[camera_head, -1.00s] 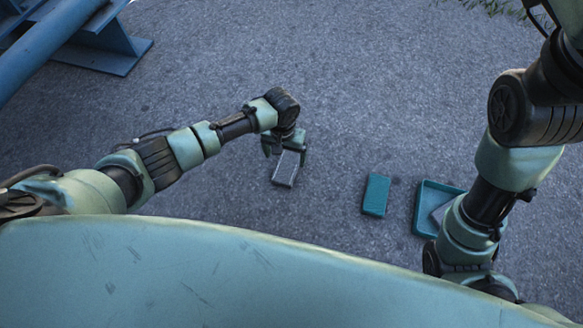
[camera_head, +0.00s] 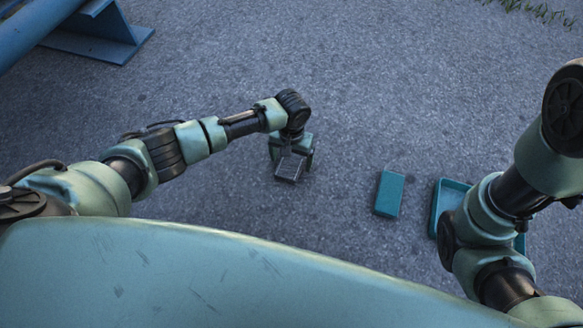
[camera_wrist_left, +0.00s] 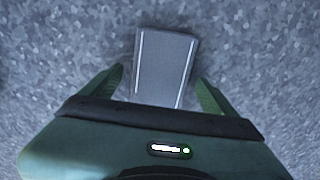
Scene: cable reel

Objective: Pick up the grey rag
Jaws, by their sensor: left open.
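The grey rag (camera_head: 288,169) is a flat dark-grey rectangle lying on the ground left of the picture's middle in the head view. In the left wrist view the rag (camera_wrist_left: 163,65) shows two pale stripes along its long sides. My left gripper (camera_head: 291,158) is open over the rag. In the left wrist view the left gripper's fingers (camera_wrist_left: 160,78) stand on either side of the rag's near part, with small gaps. The rag's near end is hidden behind the gripper body. My right arm shows at the right, but its gripper is not in view.
A teal block (camera_head: 389,194) lies on the ground right of the rag. A teal tray (camera_head: 436,205) lies farther right, partly hidden by my right arm. A blue steel frame (camera_head: 100,38) stands at the upper left. The ground around the rag is clear.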

